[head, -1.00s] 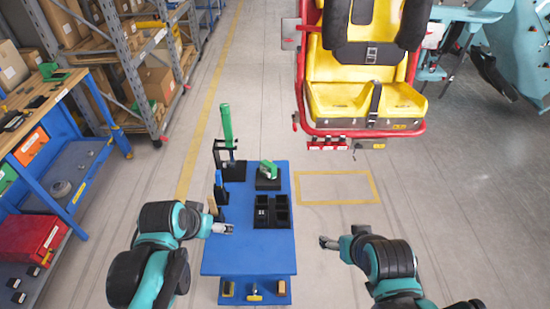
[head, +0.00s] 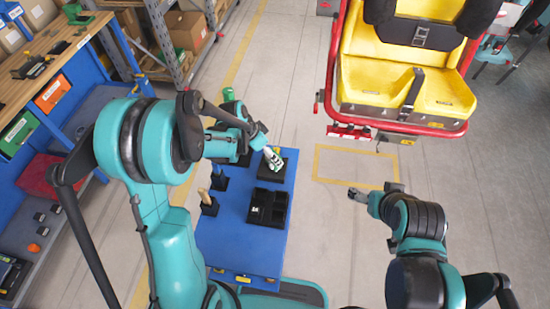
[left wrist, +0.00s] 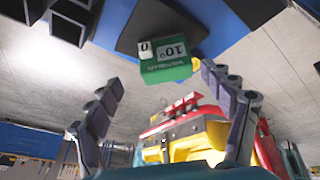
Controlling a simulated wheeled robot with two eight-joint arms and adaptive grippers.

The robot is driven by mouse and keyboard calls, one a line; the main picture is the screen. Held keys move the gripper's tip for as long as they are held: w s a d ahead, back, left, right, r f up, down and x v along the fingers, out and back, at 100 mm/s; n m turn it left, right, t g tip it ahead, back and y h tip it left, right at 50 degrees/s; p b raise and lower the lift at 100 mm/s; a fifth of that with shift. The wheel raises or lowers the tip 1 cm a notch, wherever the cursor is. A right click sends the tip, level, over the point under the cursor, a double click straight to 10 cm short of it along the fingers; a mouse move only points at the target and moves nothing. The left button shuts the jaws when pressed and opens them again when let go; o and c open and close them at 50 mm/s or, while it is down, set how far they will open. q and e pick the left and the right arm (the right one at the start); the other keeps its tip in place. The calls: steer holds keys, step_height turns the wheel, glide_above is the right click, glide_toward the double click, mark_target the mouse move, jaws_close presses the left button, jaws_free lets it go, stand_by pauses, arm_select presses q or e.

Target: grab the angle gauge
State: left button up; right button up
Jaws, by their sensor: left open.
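The angle gauge (left wrist: 165,60) is a small green block with a white label reading 10°. It rests on a dark pad (left wrist: 130,30) on the blue cart. In the head view the gauge (head: 278,152) is partly hidden by my left gripper (head: 270,156), which reaches over the cart from the left. In the left wrist view my left gripper (left wrist: 160,77) is open, its two fingers spread on either side of the gauge with gaps. My right gripper (head: 358,194) is off to the right of the cart, small, with its finger opening unclear.
The blue cart (head: 235,240) also holds a black divided tray (head: 268,207) and upright tools in black holders (head: 208,204) along its left side. A red-framed yellow coaster seat (head: 405,85) stands beyond to the right. A workbench (head: 50,50) is at the left.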

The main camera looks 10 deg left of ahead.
arm_select(q)
steer(key=f, duration=0.2)
steer(key=w+f+b, duration=0.1)
steer(key=f, duration=0.1)
steer(key=shift+d, duration=0.25)
steer(key=shift+w+d+f, duration=0.2)
steer(key=shift+d+f, duration=0.05)
steer(key=shift+f, duration=0.3)
steer(key=c, duration=1.3)
